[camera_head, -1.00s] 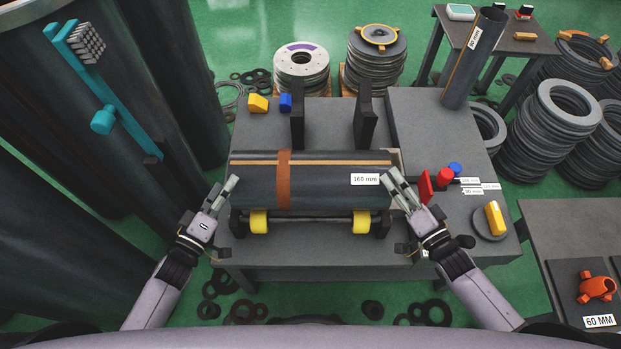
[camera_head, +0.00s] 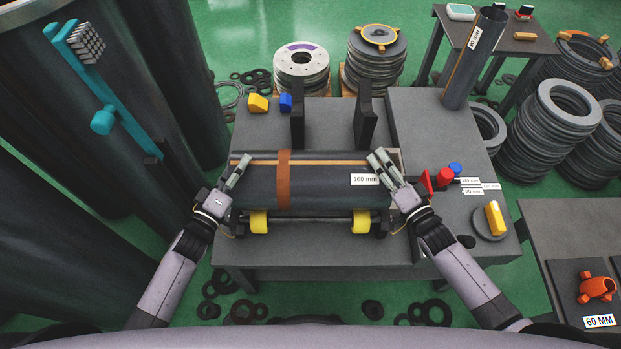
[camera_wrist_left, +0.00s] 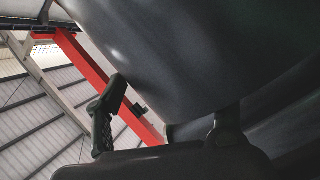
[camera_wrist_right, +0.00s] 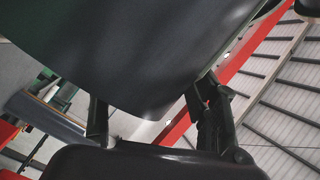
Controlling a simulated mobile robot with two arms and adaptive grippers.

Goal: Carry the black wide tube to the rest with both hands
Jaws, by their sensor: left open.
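The black wide tube (camera_head: 330,184) lies sideways on a roller stand with yellow rollers (camera_head: 259,222) on the bench. It has a brown band, a thin orange stripe and a 160 mm label. My left gripper (camera_head: 239,168) is open at the tube's left end; the tube fills much of the left wrist view (camera_wrist_left: 190,50). My right gripper (camera_head: 380,160) is open at the right end, and the tube shows close above its spread fingers in the right wrist view (camera_wrist_right: 130,45). Contact cannot be told. Two black uprights (camera_head: 297,115), probably the rest, stand behind the tube.
Red parts (camera_head: 445,177) and a yellow piece (camera_head: 495,218) lie right. A tall labelled tube (camera_head: 472,62) stands back right. Large dark cylinders fill the left.

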